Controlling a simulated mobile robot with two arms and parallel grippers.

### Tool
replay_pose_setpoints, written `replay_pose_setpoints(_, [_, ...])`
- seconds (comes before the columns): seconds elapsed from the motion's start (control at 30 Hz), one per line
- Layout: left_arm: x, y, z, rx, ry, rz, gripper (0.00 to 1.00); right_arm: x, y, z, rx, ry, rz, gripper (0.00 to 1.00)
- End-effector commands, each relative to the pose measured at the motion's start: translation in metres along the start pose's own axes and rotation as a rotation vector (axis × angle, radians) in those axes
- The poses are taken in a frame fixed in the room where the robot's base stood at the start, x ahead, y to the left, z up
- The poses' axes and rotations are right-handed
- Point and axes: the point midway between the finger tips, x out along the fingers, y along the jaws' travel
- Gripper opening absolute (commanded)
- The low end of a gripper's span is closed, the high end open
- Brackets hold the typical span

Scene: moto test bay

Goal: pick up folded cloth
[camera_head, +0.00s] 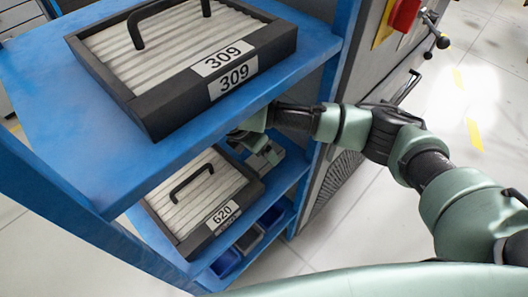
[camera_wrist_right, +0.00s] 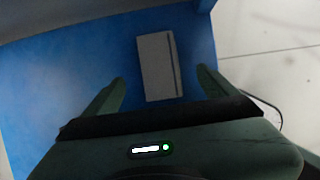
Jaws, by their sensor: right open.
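The folded cloth (camera_wrist_right: 157,68) is a grey, flat rectangle with a dark line along its right side. It lies on a blue shelf surface in the right wrist view. My right gripper (camera_wrist_right: 161,80) is open, its two fingers apart, one to each side of the cloth's near end in the picture. I cannot tell how high the fingers are above it. In the head view my right arm reaches into the blue shelf, and its gripper is partly hidden under the upper board. My left gripper is not in view.
The blue shelf unit (camera_head: 45,90) holds a black case marked 309 (camera_head: 180,65) on its upper board. A case marked 620 (camera_head: 205,200) is on the lower board, left of my right arm. Dark blue bins (camera_head: 227,262) are below. A grey machine (camera_head: 330,185) stands right of the shelf.

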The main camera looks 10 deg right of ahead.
Motion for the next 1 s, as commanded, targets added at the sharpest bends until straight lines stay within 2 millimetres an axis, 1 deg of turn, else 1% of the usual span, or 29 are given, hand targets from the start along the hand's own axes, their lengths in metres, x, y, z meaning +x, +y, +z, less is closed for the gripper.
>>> replay_pose_setpoints(0.03, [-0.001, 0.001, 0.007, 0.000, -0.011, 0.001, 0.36, 0.006, -0.001, 0.001, 0.000, 0.000, -0.002, 0.87])
replay_pose_setpoints(0.1, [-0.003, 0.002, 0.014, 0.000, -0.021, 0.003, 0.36, 0.013, -0.001, 0.001, 0.001, 0.000, -0.003, 0.87])
replay_pose_setpoints(0.23, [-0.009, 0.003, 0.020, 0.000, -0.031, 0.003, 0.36, 0.031, 0.000, 0.002, 0.002, -0.001, -0.005, 0.87])
replay_pose_setpoints(0.33, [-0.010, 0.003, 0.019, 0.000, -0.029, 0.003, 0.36, 0.047, 0.001, 0.001, 0.001, -0.001, -0.004, 0.87])
replay_pose_setpoints(0.43, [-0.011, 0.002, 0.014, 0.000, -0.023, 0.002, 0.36, 0.058, 0.001, 0.001, 0.000, -0.001, -0.002, 0.87])
replay_pose_setpoints(0.6, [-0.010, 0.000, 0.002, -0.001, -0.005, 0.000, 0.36, 0.062, 0.001, 0.000, -0.001, -0.001, 0.001, 0.87])
replay_pose_setpoints(0.7, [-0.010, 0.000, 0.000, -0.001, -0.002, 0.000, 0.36, 0.062, 0.001, 0.000, -0.001, -0.001, 0.001, 0.87])
replay_pose_setpoints(0.73, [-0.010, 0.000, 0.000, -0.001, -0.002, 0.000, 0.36, 0.062, 0.001, 0.000, -0.001, -0.001, 0.001, 0.82])
replay_pose_setpoints(0.77, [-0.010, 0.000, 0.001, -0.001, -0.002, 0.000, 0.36, 0.062, 0.001, 0.000, -0.001, -0.001, 0.001, 0.73])
replay_pose_setpoints(0.8, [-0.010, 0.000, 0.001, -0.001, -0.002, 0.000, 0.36, 0.061, 0.001, 0.000, -0.001, -0.001, 0.001, 0.62])
replay_pose_setpoints(0.87, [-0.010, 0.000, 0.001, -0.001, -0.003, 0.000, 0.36, 0.061, 0.001, 0.000, -0.001, -0.001, 0.001, 0.46])
replay_pose_setpoints(0.9, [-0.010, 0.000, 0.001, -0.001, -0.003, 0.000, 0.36, 0.061, 0.001, 0.000, -0.001, -0.001, 0.001, 0.34])
replay_pose_setpoints(0.93, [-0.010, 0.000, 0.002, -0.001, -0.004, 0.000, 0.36, 0.061, 0.001, 0.000, -0.001, -0.001, 0.001, 0.26])
replay_pose_setpoints(0.97, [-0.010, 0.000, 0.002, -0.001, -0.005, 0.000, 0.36, 0.061, 0.001, 0.000, -0.001, -0.001, 0.001, 0.22])
replay_pose_setpoints(1.0, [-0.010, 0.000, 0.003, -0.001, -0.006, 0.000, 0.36, 0.061, 0.001, 0.000, -0.001, -0.001, 0.001, 0.22])
